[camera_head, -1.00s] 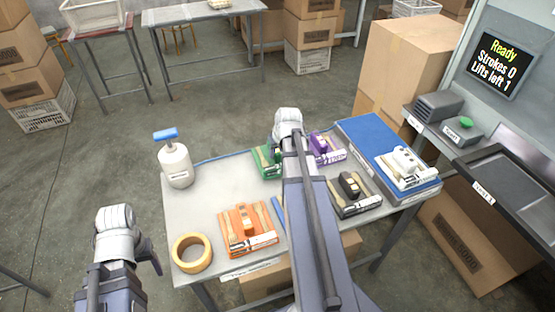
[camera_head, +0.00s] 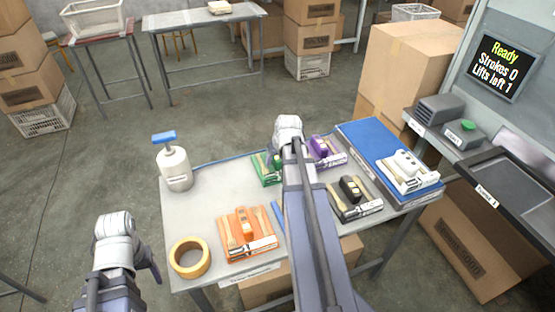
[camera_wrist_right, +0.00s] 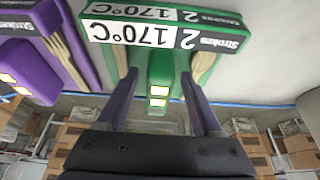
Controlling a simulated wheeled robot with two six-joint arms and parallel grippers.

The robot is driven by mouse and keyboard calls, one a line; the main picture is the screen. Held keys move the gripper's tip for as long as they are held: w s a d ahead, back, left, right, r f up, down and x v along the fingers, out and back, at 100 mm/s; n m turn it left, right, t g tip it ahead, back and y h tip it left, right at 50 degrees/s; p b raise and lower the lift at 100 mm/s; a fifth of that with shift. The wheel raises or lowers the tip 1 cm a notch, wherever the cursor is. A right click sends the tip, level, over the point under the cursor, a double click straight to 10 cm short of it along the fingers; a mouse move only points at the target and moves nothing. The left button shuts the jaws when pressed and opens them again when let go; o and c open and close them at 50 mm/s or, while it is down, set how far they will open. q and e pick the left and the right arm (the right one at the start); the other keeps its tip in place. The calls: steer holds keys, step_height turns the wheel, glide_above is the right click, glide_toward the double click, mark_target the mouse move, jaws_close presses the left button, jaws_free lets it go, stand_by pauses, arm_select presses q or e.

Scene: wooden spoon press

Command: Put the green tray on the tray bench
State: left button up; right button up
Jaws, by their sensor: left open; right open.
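The green tray (camera_head: 264,171) lies at the back middle of the work table, partly hidden by my right arm in the head view. In the right wrist view the green tray (camera_wrist_right: 204,62) shows a raised green block, wooden pieces and a label reading "170°C, 2 Strokes". My right gripper (camera_wrist_right: 160,80) is open, its fingers on either side of the green block, apart from it as far as I can tell. My left gripper (camera_head: 152,268) hangs left of the table, empty; its fingers are barely visible. I cannot tell which surface is the tray bench.
On the table (camera_head: 205,215) are an orange tray (camera_head: 247,234), a purple tray (camera_head: 326,152), a black tray (camera_head: 354,198), a tape roll (camera_head: 190,258) and a pump bottle (camera_head: 174,165). A white tray (camera_head: 408,172) sits on a blue board (camera_head: 372,142). A press (camera_head: 506,62) stands at right.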

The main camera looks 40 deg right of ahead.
steer(key=shift+r, duration=0.15)
steer(key=p+v, duration=1.1)
steer(key=v, duration=0.1)
steer(key=s+a+n+g, duration=0.2)
steer(key=s+a+n, duration=0.1)
steer(key=a, duration=1.6)
steer(key=s+a+f+n+g, duration=0.1)
steer(key=s+a+n, duration=0.3)
steer(key=a, duration=1.6)
steer(key=shift+s+f+g, duration=0.25)
steer(key=shift+s+g, duration=0.05)
steer(key=shift+g, duration=0.6)
